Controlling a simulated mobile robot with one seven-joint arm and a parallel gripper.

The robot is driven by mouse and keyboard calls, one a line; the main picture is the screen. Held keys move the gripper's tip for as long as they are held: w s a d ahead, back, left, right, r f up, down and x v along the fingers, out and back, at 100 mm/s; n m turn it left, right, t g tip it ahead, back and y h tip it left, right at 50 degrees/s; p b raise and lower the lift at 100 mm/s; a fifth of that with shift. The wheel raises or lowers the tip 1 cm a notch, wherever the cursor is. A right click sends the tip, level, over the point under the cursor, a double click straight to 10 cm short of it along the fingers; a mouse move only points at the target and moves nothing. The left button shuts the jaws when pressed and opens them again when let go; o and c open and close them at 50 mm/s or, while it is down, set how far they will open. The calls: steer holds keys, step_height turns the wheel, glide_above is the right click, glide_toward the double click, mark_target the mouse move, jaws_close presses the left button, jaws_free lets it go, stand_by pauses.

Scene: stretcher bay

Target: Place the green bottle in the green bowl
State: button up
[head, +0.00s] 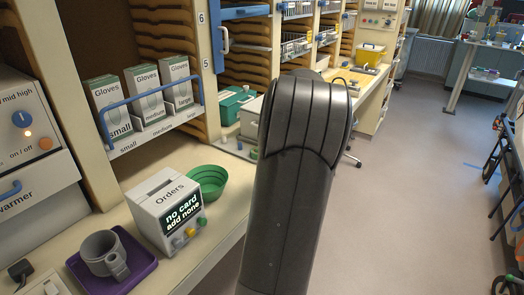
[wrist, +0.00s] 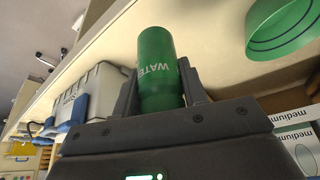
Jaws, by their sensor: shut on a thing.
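The green bowl (head: 207,183) stands on the counter behind the white Orders box in the head view. It also shows at the upper right of the wrist view (wrist: 283,28), partly cut off by the frame edge. My gripper (wrist: 161,88) is shut on the green bottle (wrist: 156,60), which has "WATE" readable on its side. The bottle sits between the two dark fingers, apart from the bowl in the wrist view. In the head view my arm hides the gripper and the bottle.
The Orders box (head: 169,208) stands close in front of the bowl. A purple tray (head: 138,279) with a grey cup (head: 103,253) is at the lower left. Glove boxes (head: 148,92) sit in a blue-railed rack above. A green box (head: 234,104) stands farther back. The floor at right is open.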

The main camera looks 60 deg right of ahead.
steer(key=shift+s+r, duration=0.35)
steer(key=shift+s, duration=0.05)
steer(key=shift+s+a, duration=0.1)
steer(key=w+a+n+y, duration=0.5)
steer(key=w+a+n, duration=0.1)
steer(key=a+n, duration=0.6)
steer(key=n+g, duration=0.1)
glide_above(206, 178)
steer(key=s+a, duration=0.3)
steer(key=s, duration=0.1)
step_height(206, 178, down, 6)
steer(key=shift+a+f, duration=0.15)
steer(key=shift+f, duration=1.9)
steer(key=o, duration=1.1)
steer(key=shift+f, duration=0.15)
steer(key=shift+c, duration=0.2)
